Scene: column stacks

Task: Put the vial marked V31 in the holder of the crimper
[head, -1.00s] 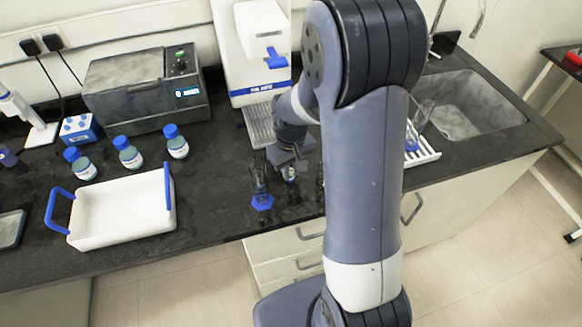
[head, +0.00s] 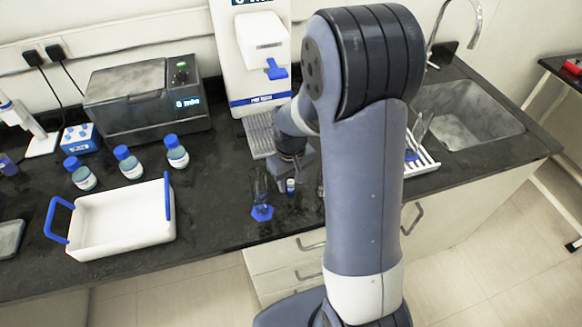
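A small vial with a blue and white look (head: 290,186) stands on the dark counter, just in front of my gripper. Its marking is too small to read. My gripper (head: 292,168) is at the end of my arm, just behind or above the vial; its fingers are dark and mostly hidden, so I cannot tell whether they are open or touch the vial. I cannot make out the crimper or its holder. A small object (head: 320,191) shows partly at the left edge of my arm, and I cannot tell what it is.
A clear cylinder on a blue hexagonal foot (head: 262,212) stands just left of the vial. A white tray with blue handles (head: 120,245), blue-capped bottles (head: 130,168) and a grey bench device (head: 145,100) are at left. A white dispenser (head: 262,60) stands behind; a sink (head: 465,115) is at right.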

